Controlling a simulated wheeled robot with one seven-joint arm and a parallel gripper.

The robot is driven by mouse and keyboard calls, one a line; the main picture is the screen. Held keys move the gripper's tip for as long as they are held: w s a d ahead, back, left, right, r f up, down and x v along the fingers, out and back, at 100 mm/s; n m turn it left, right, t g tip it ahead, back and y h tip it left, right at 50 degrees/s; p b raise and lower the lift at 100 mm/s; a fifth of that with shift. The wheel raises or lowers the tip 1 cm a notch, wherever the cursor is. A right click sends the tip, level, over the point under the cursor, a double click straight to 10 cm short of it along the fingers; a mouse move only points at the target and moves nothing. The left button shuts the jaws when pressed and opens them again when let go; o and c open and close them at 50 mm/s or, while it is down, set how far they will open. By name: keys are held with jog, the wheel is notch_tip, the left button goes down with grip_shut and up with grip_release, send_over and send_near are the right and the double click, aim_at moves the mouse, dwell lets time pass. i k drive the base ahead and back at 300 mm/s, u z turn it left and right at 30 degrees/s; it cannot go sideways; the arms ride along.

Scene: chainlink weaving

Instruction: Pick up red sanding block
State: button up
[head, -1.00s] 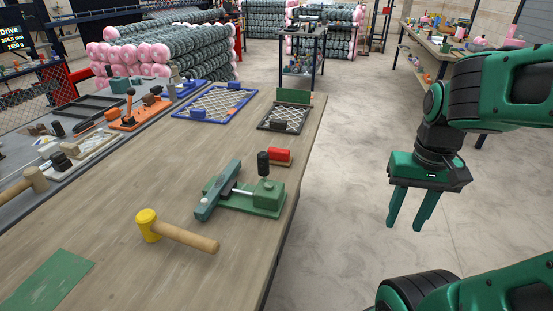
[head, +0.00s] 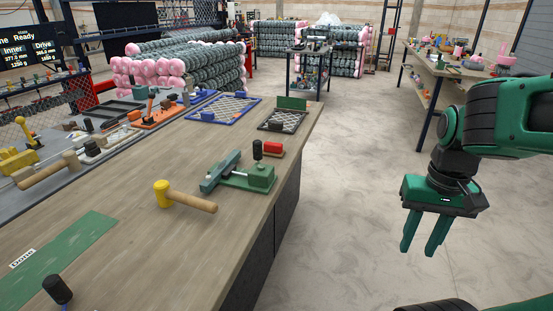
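The red sanding block (head: 273,147) lies on the wooden workbench (head: 155,240) near its right edge. Its top is red and its lower part is brownish. It sits just behind a green clamp-like tool (head: 245,177) with a black upright knob, which stands close in front of it. My gripper (head: 423,248) hangs in the air over the floor, to the right of the bench and well apart from the block. Its two green fingers point down with a gap between them, and nothing is held.
A yellow-headed mallet (head: 185,197) lies in front of the green tool. Framed mesh panels, one blue (head: 225,108) and one dark (head: 283,121), lie farther back. A green mat (head: 65,255) is at the near left. The floor (head: 360,170) right of the bench is clear.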

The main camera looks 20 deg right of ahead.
aim_at(275, 150)
jog(key=z, duration=0.3)
jog(key=i, duration=1.05)
jog(key=u, duration=0.3)
